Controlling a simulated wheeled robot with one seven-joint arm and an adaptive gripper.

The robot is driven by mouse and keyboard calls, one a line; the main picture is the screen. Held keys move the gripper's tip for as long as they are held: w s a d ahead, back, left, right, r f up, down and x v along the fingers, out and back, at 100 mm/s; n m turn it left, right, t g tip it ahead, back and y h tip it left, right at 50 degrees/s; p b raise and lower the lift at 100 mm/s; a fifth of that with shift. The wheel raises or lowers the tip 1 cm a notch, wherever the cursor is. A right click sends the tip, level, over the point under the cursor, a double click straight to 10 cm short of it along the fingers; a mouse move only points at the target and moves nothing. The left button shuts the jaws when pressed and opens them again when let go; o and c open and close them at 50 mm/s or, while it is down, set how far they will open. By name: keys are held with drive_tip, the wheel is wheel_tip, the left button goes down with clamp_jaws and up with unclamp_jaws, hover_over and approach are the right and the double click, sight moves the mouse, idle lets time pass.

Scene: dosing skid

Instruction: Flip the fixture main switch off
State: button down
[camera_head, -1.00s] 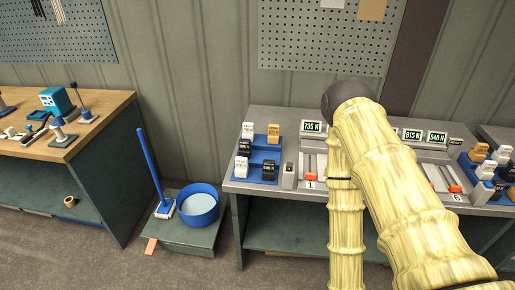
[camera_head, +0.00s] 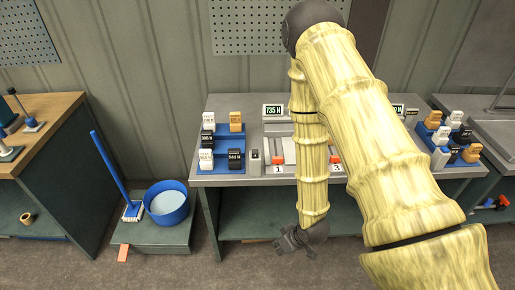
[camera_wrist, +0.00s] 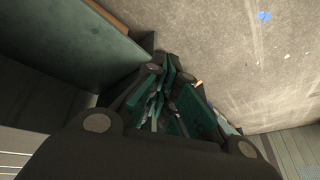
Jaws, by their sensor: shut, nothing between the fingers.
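A small grey box with a little switch on top (camera_head: 254,160) stands at the front of the grey bench (camera_head: 225,181), left of the station marked 1. It looks like the fixture main switch, but its lever is too small to read its position. My gripper (camera_head: 296,241) hangs below the bench's front edge, right of and lower than the box, apart from it. In the wrist view its dark fingers with green pads (camera_wrist: 172,100) are shut and empty, over the floor. My arm hides the middle of the bench.
Blue racks of labelled blocks stand left (camera_head: 221,160) and right (camera_head: 455,150) on the bench. A 735 N display (camera_head: 273,110) and orange sliders sit behind the front edge. A blue bucket (camera_head: 168,205) and brush (camera_head: 132,211) stand on a low platform at left.

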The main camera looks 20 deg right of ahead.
drive_tip(key=w+d+r+n+t+y+b, duration=0.15)
drive_tip(key=w+r+n, duration=0.25)
drive_tip(key=w+r, duration=0.6)
drive_tip(key=w+d+r+n+t+y+p, duration=0.1)
drive_tip(key=w+d+r+n+y, duration=0.15)
drive_tip(key=w+r+n, duration=0.5)
drive_tip(key=w+d+r+n, duration=0.1)
drive_tip(key=w+r, duration=0.1)
drive_tip(key=r, duration=0.4)
drive_tip(key=w+d+r+y+b, duration=0.1)
drive_tip(key=w+r, duration=0.1)
drive_tip(key=r, duration=0.5)
drive_tip(key=shift+w+d+n, duration=0.35)
drive_tip(key=shift+w+d, duration=0.05)
drive_tip(key=p, duration=0.2)
hover_over(258, 155)
drive_tip(key=s, duration=0.1)
drive_tip(key=f, duration=0.6)
drive_tip(key=shift+a+f, duration=0.3)
drive_tip(key=shift+f, duration=0.05)
drive_tip(key=shift+w+d+f+p, duration=0.1)
drive_tip(key=shift+w+f+p, duration=0.1)
drive_tip(key=shift+f, duration=0.2)
drive_tip(key=shift+w+d+f+p, duration=0.1)
drive_tip(key=shift+f+p, duration=0.1)
drive_tip(key=shift+f, duration=0.2)
drive_tip(key=shift+w+f, duration=0.35)
drive_tip(key=shift+f, duration=0.55)
drive_tip(key=shift+d, duration=0.1)
